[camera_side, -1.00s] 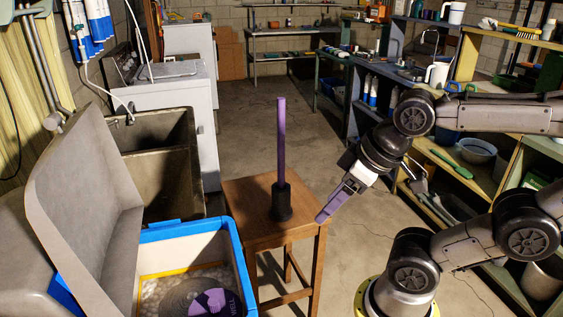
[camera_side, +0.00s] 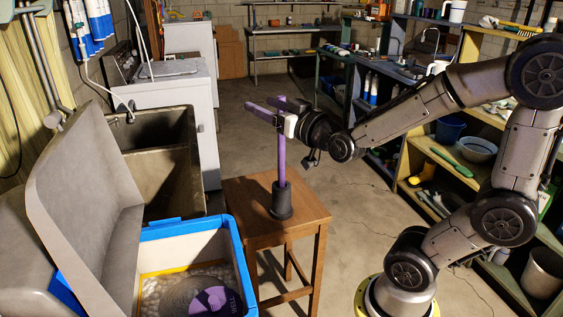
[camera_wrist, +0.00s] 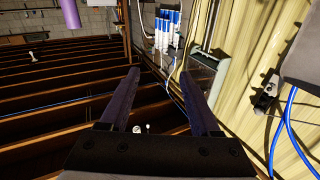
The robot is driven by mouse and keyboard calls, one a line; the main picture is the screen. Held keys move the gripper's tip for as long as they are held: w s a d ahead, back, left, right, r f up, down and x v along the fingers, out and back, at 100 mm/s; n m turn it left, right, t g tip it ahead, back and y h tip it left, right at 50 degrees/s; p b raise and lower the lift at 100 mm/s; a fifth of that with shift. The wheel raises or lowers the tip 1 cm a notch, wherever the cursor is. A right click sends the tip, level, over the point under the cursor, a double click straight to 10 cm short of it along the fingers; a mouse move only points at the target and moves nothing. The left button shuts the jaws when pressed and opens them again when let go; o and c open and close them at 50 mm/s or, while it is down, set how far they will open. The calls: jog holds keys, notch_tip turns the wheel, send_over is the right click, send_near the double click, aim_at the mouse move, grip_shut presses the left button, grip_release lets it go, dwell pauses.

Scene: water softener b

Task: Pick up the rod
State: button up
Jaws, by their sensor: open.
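The purple rod (camera_side: 281,158) stands upright in a black holder (camera_side: 281,203) on a wooden stool (camera_side: 245,225). My gripper (camera_side: 259,102) is at the height of the rod's upper end, its two fingers apart and pointing left in the side view. There the fingers overlap the rod's top and partly hide it. In the wrist view, the rod's end (camera_wrist: 70,14) shows at the upper left, outside the gap between my open fingers (camera_wrist: 160,74). Whether a finger touches the rod cannot be told.
An open blue-rimmed tank (camera_side: 237,250) with its grey lid (camera_side: 80,210) raised stands left of the stool. A sink (camera_side: 155,150) and a white washer (camera_side: 170,85) are behind. Shelves (camera_side: 440,165) line the right. The floor behind the stool is clear.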

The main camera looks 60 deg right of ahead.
jog(key=s+d+f+m+g+h, duration=0.35)
jog(key=d+f+h, duration=0.25)
jog(key=d+f, duration=0.55)
jog(key=w+a+x, duration=0.1)
jog(key=x, duration=1.3)
jog(key=shift+y, duration=0.3)
jog(key=shift+w+d, duration=0.1)
jog(key=shift+d, duration=0.05)
grip_shut()
